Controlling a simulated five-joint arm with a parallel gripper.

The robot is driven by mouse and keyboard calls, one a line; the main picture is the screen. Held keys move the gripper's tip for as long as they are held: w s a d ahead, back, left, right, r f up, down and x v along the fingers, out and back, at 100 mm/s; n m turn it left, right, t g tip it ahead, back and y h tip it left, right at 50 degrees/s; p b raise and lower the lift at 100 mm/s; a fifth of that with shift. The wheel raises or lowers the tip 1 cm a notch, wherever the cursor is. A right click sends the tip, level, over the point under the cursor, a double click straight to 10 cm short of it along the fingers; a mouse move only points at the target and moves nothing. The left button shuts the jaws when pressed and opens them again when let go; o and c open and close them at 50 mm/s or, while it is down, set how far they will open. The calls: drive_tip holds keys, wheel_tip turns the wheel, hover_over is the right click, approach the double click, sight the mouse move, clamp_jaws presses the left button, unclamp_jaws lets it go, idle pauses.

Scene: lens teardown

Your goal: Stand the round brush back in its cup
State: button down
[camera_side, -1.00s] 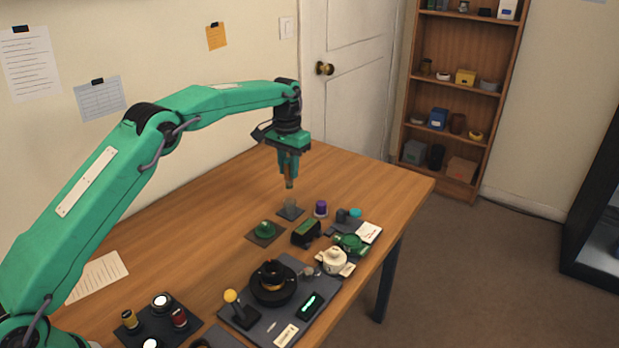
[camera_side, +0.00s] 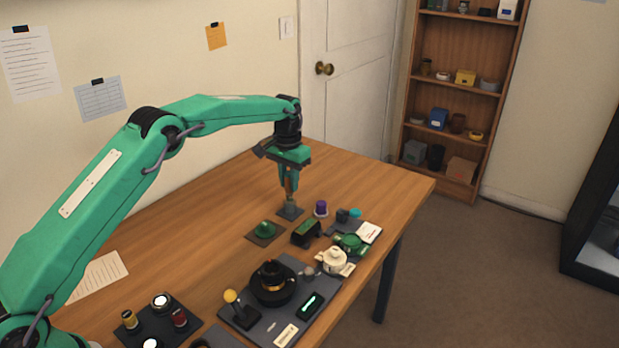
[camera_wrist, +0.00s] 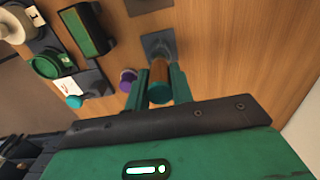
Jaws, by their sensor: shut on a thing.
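My gripper (camera_side: 289,184) is shut on the round brush (camera_wrist: 158,92), which it holds roughly upright. In the wrist view the brush's teal end faces the camera and its brown handle runs between the two fingers. In the side view the lower part of the brush overlaps the small clear cup (camera_side: 291,208), which stands on a dark square mat (camera_side: 283,215). The lower end appears at or within the cup's mouth, but I cannot tell how deep. In the wrist view the brush and fingers hide most of the cup.
The table behind the cup is clear.

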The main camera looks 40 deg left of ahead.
sight(288, 173)
drive_tip(key=shift+f, duration=0.15)
idle(0.5)
drive_tip(key=shift+f, duration=1.05)
drive_tip(key=shift+f, duration=0.85)
idle(0.9)
drive_tip(key=c, duration=0.7)
unclamp_jaws()
drive_tip(key=shift+o, duration=0.2)
drive_tip(key=shift+r, duration=3.5)
drive_tip(key=shift+r, duration=0.1)
